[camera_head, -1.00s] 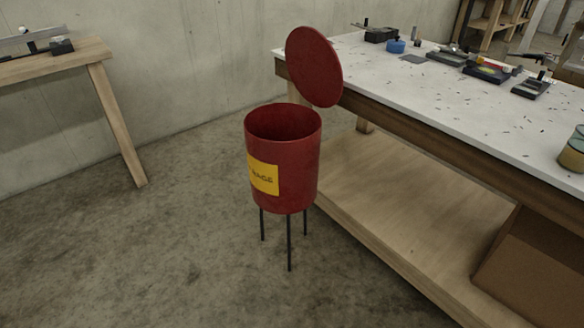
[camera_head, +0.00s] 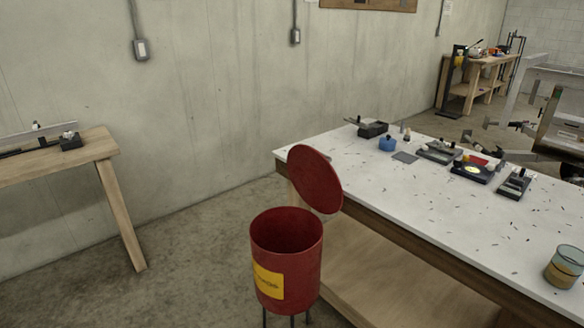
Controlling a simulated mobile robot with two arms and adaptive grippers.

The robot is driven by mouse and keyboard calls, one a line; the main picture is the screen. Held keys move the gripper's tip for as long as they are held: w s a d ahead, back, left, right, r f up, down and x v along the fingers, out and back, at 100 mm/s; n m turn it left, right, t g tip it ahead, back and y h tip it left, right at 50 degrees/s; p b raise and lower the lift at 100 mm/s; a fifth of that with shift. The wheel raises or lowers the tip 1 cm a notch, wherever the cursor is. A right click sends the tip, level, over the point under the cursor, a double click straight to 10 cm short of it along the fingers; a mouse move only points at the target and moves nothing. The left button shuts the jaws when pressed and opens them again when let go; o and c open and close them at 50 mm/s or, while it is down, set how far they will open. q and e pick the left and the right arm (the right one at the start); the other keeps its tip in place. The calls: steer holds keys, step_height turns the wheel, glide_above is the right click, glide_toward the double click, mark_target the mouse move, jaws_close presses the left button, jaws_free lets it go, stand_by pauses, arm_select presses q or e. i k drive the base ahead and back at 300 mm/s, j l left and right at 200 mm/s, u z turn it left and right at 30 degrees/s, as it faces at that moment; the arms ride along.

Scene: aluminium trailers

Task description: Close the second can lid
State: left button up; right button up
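A red can (camera_head: 288,262) with a yellow label stands on thin dark legs on the concrete floor, low in the middle of the head view. Its round red lid (camera_head: 315,180) is open, tilted up above the back right of the rim. The can's mouth is uncovered and its inside is dark; I cannot make out any contents. The lower legs are cut off by the bottom edge of the picture. Only one can shows. Neither of my grippers is in view.
A white-topped workbench (camera_head: 440,215) stands close to the can's right, with tools, a blue item (camera_head: 388,144) and a jar (camera_head: 565,267) on it. A wooden table (camera_head: 60,157) is at left. Floor (camera_head: 190,260) left of the can is clear.

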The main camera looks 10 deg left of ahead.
mark_target(313, 177)
steer(key=i+j+u, duration=1.1)
steer(key=i+u, duration=0.3)
steer(key=i+z, duration=0.25)
steer(key=i, duration=0.3)
steer(key=i+j+z, duration=0.1)
steer(key=i+z, duration=0.2)
steer(key=i, duration=0.25)
steer(key=i+j+z, duration=0.25)
steer(key=i, duration=0.25)
steer(key=i+z, duration=0.3)
steer(key=z, duration=0.15)
steer(key=i+z, duration=0.3)
steer(key=z, duration=0.15)
steer(key=i+j+z, duration=0.1)
steer(key=i+z, duration=0.15)
steer(key=z, duration=0.15)
steer(key=i+j+z, duration=0.2)
steer(key=z, duration=0.25)
steer(key=i+j+z, duration=0.25)
steer(key=z, duration=0.2)
steer(key=i+j+z, duration=0.15)
steer(key=z, duration=0.3)
steer(key=i+j+z, duration=0.15)
steer(key=z, duration=0.3)
steer(key=i+j+z, duration=0.1)
steer(key=j+z, duration=0.45)
steer(key=z, duration=0.3)
steer(key=j+z, duration=0.3)
steer(key=z, duration=0.15)
steer(key=i+j, duration=0.05)
